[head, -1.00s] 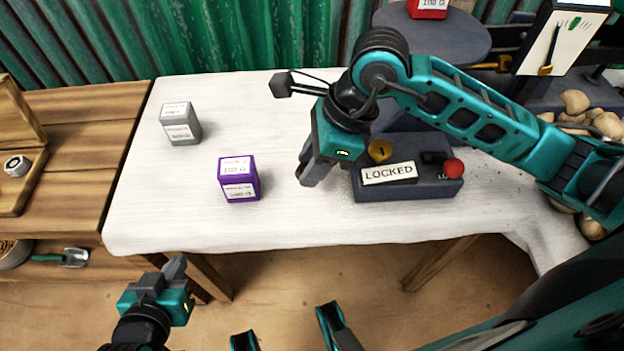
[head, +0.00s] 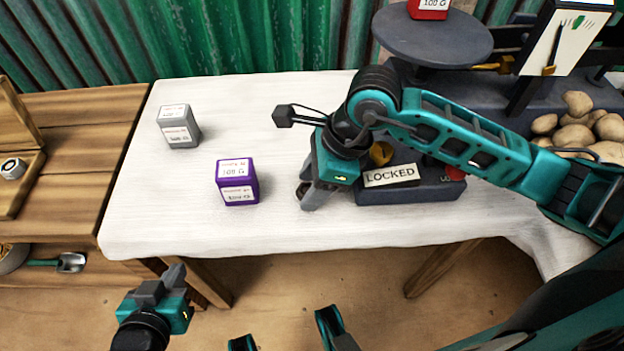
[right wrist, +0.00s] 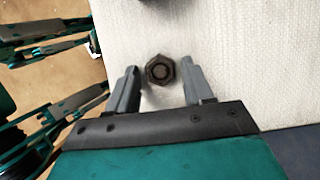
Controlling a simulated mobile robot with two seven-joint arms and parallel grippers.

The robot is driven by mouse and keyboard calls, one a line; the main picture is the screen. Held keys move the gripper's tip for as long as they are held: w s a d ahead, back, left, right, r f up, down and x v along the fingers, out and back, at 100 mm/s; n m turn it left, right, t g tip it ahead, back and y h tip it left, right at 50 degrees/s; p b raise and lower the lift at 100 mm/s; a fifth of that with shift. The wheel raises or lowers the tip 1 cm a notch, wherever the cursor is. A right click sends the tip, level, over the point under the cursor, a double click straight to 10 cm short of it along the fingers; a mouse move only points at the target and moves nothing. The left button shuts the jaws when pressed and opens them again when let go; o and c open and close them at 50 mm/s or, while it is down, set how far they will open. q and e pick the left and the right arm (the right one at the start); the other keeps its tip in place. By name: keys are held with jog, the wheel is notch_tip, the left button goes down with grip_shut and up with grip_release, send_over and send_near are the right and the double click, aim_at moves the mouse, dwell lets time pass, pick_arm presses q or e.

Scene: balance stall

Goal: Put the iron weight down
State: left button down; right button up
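The iron weight (right wrist: 160,70) is a dark hexagonal piece, seen from above in the right wrist view. It stands on the white tabletop between the fingers of my right gripper (right wrist: 160,88), with a gap on both sides. The fingers are open around it and do not touch it. In the head view my right gripper (head: 308,198) points down at the table, left of the grey locked box; its fingers mostly hide the weight there. My left gripper (head: 172,280) is low at the left, in front of the table, and its finger opening is unclear.
A purple weight block (head: 238,183) stands left of my right gripper, with a grey block (head: 179,127) farther back. The box with the LOCKED sign (head: 391,175) is close on the right. A red block (head: 428,10) sits on a round dark pan (head: 432,42). Potatoes (head: 575,130) lie at right.

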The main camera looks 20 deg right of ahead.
jog(key=shift+o, duration=0.5)
jog(key=shift+r, duration=0.1)
jog(key=shift+r, duration=0.2)
jog(key=p+v, duration=0.2)
jog(key=v, duration=0.9)
jog(key=shift+r, duration=0.35)
jog(key=shift+s+d, duration=0.15)
